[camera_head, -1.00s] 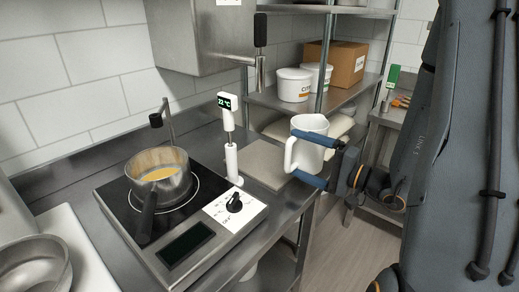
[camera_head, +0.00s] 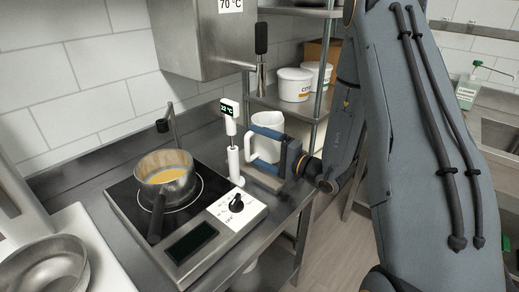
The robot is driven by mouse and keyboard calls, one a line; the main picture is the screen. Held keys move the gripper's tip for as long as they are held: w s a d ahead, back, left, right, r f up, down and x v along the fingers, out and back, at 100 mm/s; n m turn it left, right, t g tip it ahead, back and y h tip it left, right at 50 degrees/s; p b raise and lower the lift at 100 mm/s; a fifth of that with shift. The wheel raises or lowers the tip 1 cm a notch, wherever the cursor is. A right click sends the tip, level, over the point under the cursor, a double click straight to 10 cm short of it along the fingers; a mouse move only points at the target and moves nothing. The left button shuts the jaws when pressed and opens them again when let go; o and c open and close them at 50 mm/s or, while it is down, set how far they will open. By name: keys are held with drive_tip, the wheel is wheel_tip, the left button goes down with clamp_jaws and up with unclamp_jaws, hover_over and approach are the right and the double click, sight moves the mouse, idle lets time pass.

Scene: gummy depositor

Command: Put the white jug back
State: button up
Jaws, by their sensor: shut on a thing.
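The white jug (camera_head: 268,123) is in the middle of the view, over the steel counter to the right of the hob. My gripper (camera_head: 262,149) has blue fingers and is shut on the jug from the right side. The jug looks upright, with its handle (camera_head: 247,148) toward the left. The fingers hide part of its lower body. I cannot tell whether its base touches the grey mat (camera_head: 262,176) below it.
A white probe thermometer on a stand (camera_head: 231,130) is just left of the jug. The hob (camera_head: 187,215) holds a pot (camera_head: 167,177) of yellow liquid. Behind are a steel shelf with white tubs (camera_head: 294,84) and a steel dispenser (camera_head: 203,37) above.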

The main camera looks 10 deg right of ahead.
drive_tip(key=shift+f, duration=0.85)
drive_tip(key=shift+f, duration=0.1)
drive_tip(key=o, duration=1.3)
drive_tip(key=shift+c, duration=0.2)
drive_tip(key=shift+s+d, duration=0.1)
drive_tip(key=b+v, duration=0.4)
drive_tip(key=v, duration=0.6)
drive_tip(key=shift+s+d, duration=0.1)
drive_tip(key=shift+d, duration=0.05)
drive_tip(key=shift+s+d, duration=0.4)
drive_tip(key=shift+s, duration=0.2)
